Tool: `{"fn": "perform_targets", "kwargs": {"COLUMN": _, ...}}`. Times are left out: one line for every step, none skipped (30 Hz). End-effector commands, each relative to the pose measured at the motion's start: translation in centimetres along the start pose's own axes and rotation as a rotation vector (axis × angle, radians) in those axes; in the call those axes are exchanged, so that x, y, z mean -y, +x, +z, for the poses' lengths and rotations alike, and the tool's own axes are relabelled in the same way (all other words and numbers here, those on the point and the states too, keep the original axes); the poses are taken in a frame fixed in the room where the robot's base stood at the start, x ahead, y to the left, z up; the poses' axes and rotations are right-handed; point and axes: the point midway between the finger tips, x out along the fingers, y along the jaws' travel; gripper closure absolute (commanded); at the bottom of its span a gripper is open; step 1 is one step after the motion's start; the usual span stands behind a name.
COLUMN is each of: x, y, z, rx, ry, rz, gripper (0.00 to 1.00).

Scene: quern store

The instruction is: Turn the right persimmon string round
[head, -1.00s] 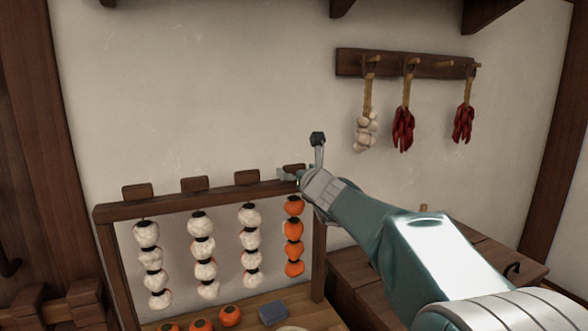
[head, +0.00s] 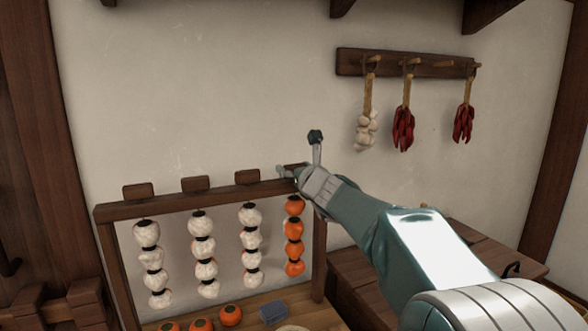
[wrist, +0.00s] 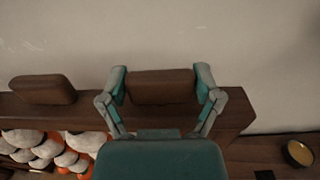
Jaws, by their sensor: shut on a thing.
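The right persimmon string (head: 294,238) hangs at the right end of a wooden rack and shows orange fruit to the head camera. My gripper (head: 288,173) is at the rack's top bar directly above it. In the wrist view, my gripper (wrist: 161,76) has one finger at each end of a brown wooden block (wrist: 162,88) and is shut on it. In the head view this block (head: 295,167) is partly hidden by the gripper. The block sits on top of the bar, over the right string.
Three other strings (head: 250,245) show whitish sides, each below its own block (head: 247,177). Loose persimmons (head: 231,315) and a blue-grey block (head: 273,312) lie on the table below. Garlic (head: 367,131) and red chillies (head: 403,129) hang on the wall. A wooden chest is at right.

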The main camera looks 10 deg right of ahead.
Motion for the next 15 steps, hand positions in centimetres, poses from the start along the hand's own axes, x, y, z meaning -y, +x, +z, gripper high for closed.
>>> {"fn": "perform_targets", "kwargs": {"x": 0.07, "y": 0.01, "z": -0.02, "rx": 0.0, "ry": -0.001, "rz": 0.01, "gripper": 0.65}}
{"fn": "perform_targets", "kwargs": {"x": 0.1, "y": 0.0, "z": -0.02, "rx": 0.0, "ry": 0.0, "rz": 0.017, "gripper": 0.65}}
{"fn": "perform_targets", "kwargs": {"x": 0.12, "y": 0.01, "z": -0.04, "rx": 0.0, "ry": -0.001, "rz": 0.029, "gripper": 0.65}}
{"fn": "perform_targets", "kwargs": {"x": 0.12, "y": 0.01, "z": -0.03, "rx": 0.0, "ry": -0.002, "rz": 0.039, "gripper": 0.65}}
{"fn": "perform_targets", "kwargs": {"x": 0.12, "y": 0.02, "z": -0.04, "rx": 0.0, "ry": 0.0, "rz": 0.05, "gripper": 0.65}}
{"fn": "perform_targets", "kwargs": {"x": 0.11, "y": 0.03, "z": -0.04, "rx": 0.0, "ry": -0.001, "rz": 0.067, "gripper": 0.65}}
{"fn": "perform_targets", "kwargs": {"x": 0.13, "y": 0.03, "z": -0.06, "rx": -0.001, "ry": -0.002, "rz": 0.08, "gripper": 0.65}}
{"fn": "perform_targets", "kwargs": {"x": 0.14, "y": 0.03, "z": -0.07, "rx": -0.001, "ry": -0.001, "rz": 0.094, "gripper": 0.65}}
{"fn": "perform_targets", "kwargs": {"x": 0.18, "y": 0.02, "z": -0.08, "rx": -0.001, "ry": 0.0, "rz": 0.113, "gripper": 0.65}}
{"fn": "perform_targets", "kwargs": {"x": 0.16, "y": 0.02, "z": -0.06, "rx": -0.001, "ry": -0.001, "rz": 0.129, "gripper": 0.65}}
{"fn": "perform_targets", "kwargs": {"x": 0.15, "y": 0.02, "z": -0.06, "rx": -0.001, "ry": -0.001, "rz": 0.146, "gripper": 0.65}}
{"fn": "perform_targets", "kwargs": {"x": 0.17, "y": 0.03, "z": -0.05, "rx": -0.001, "ry": -0.001, "rz": 0.169, "gripper": 0.65}}
{"fn": "perform_targets", "kwargs": {"x": 0.21, "y": 0.03, "z": -0.07, "rx": -0.001, "ry": -0.001, "rz": 0.187, "gripper": 0.65}}
{"fn": "perform_targets", "kwargs": {"x": 0.21, "y": 0.03, "z": -0.12, "rx": -0.002, "ry": 0.0, "rz": 0.208, "gripper": 0.65}}
{"fn": "perform_targets", "kwargs": {"x": 0.2, "y": 0.04, "z": -0.11, "rx": -0.002, "ry": -0.001, "rz": 0.236, "gripper": 0.65}}
